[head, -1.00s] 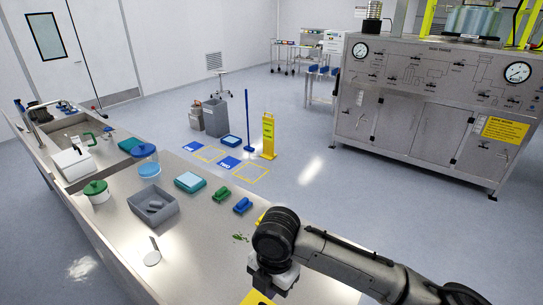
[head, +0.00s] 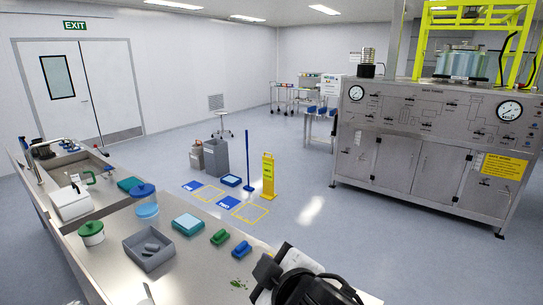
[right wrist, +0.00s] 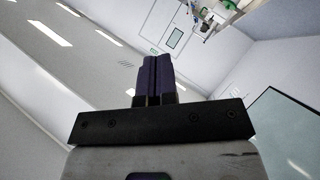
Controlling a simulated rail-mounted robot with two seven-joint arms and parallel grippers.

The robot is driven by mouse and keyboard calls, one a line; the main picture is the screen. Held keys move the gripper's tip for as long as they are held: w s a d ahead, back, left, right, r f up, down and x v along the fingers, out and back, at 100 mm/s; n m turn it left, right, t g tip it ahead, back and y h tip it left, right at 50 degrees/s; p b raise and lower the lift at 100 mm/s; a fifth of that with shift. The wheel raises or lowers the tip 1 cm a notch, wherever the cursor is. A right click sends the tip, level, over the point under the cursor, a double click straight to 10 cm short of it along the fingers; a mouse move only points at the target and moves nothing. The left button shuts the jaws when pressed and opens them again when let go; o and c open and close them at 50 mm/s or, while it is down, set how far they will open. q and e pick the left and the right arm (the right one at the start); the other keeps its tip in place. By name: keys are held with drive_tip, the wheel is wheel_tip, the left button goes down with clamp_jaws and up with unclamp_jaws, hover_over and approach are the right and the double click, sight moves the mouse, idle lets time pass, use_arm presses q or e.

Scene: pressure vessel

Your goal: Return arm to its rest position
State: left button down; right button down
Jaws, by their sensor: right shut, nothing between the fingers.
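My right arm shows at the bottom of the head view, right of centre, over the near end of the steel bench (head: 205,270). Its black wrist joint hides most of the hand there. In the right wrist view my right gripper (right wrist: 155,68) has its two dark fingers together with nothing between them. Behind the fingers that view shows walls, ceiling lights and a tilted door. My left gripper is in neither view.
The bench carries a grey tray (head: 150,248), a teal-lidded box (head: 187,224), green (head: 220,237) and blue (head: 241,249) items, and lidded tubs. A yellow floor sign (head: 268,175) and a steel control cabinet (head: 425,150) stand beyond. Open floor lies between bench and cabinet.

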drive_tip(key=s+d+f+m+h, duration=0.2)
drive_tip(key=s+d+f+m, duration=0.25)
drive_tip(key=d+f, duration=0.5)
drive_tip(key=s+d+f+m+h, duration=0.2)
drive_tip(key=s+d+f+m, duration=0.25)
drive_tip(key=d+f, duration=0.5)
drive_tip(key=s+d+f+m+g+h, duration=0.2)
drive_tip(key=s+f+g, duration=0.7)
drive_tip(key=s+f, duration=1.4)
wheel_tip(320, 180, up, 20)
drive_tip(key=y+p, duration=0.1)
drive_tip(key=p, duration=1.9)
drive_tip(key=shift+w+d, duration=0.3)
drive_tip(key=shift+d, duration=0.1)
drive_tip(key=shift+r, duration=0.1)
